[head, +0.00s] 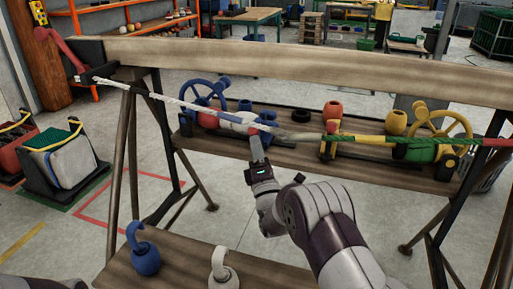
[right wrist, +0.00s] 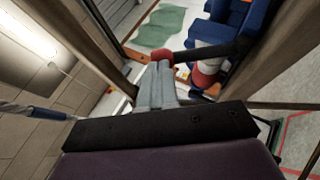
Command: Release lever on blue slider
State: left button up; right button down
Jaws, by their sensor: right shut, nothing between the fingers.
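A blue winch-like device (head: 205,94) with a spoked wheel and a red and white drum stands on the left of the wooden shelf. Its blue, red and white parts show in the right wrist view (right wrist: 213,35). I cannot clearly tell which part is the lever. A rope with a blue sleeve (head: 262,127) runs across in front of it. My right gripper (head: 257,142) is shut and empty just right of the drum, its fingertips near the sleeve; contact is unclear. The closed fingers show in the right wrist view (right wrist: 157,80). My left gripper is not in view.
A thick wooden beam (head: 300,62) crosses above the shelf (head: 300,152). A yellow and green wheeled device (head: 430,135) stands at the right. A blue hook (head: 142,252) and a white hook (head: 221,268) stand on the near bench (head: 180,270). Trestle legs stand at both sides.

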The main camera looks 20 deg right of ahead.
jog(key=w+d+r+m+g+h+p, duration=0.1)
jog(key=w+d+r+m+g+p, duration=0.2)
jog(key=g+p, duration=0.3)
jog(key=w+r+m+p, duration=0.1)
jog(key=p, duration=0.4)
jog(key=shift+w+d+r, duration=0.15)
jog(key=shift+w+r, duration=0.2)
jog(key=shift+r+m, duration=0.15)
jog(key=shift+m, duration=0.15)
dwell(0.3)
